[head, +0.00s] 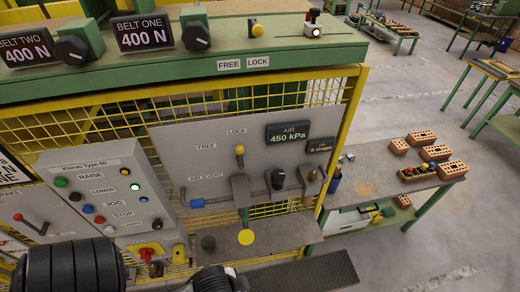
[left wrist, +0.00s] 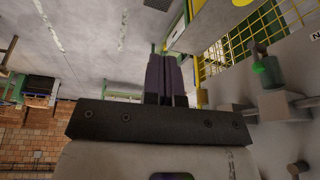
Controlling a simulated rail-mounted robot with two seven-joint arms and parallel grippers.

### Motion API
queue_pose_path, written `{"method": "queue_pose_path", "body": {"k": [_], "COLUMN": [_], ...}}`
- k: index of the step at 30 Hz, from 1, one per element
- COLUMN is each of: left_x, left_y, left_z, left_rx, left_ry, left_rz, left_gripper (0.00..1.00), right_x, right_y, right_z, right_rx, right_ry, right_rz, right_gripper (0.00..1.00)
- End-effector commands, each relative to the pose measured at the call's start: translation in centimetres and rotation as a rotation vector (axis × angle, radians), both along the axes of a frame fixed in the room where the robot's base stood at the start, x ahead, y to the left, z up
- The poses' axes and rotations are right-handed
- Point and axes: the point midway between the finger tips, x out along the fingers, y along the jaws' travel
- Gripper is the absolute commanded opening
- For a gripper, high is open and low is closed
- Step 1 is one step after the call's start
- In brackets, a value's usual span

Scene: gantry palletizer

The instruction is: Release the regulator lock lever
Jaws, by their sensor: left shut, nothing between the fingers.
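A small lever with a yellow knob (head: 239,150) stands on the grey air panel (head: 180,143) in the head view. Its knob is just below the word LOCK, and FREE is printed to its left. The black regulator knob (head: 278,179) is to its lower right. My left gripper shows in the left wrist view (left wrist: 165,77), its dark fingers together and empty, with a visible gap between them and the panel at right. The lever cannot be made out there. My right gripper is not visible.
Another yellow knob (head: 257,31) sits above a second FREE LOCK label on the green console. Yellow mesh fencing (head: 105,128) surrounds the panel. A button box (head: 110,190) stands left.

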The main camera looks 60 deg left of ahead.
Motion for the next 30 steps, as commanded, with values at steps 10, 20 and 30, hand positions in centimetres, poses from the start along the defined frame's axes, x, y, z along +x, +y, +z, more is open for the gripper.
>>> {"method": "queue_pose_path", "body": {"k": [10,20,30], "left_x": [0.3,12.1,22.8], "left_y": [0.1,8.3,15.2], "left_z": [-0.4,-1.8,7.5], "left_rx": [0.012,0.543,1.218], "left_ry": [-0.001,-0.102,0.044], "left_rz": [0.003,0.087,0.337], "left_gripper": [0.00,0.00,0.00], "right_x": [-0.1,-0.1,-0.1], "right_y": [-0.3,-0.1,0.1], "right_z": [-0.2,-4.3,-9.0], "right_rx": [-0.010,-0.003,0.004], "right_ry": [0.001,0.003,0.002], "right_rz": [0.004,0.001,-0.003], "right_gripper": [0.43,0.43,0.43]}}
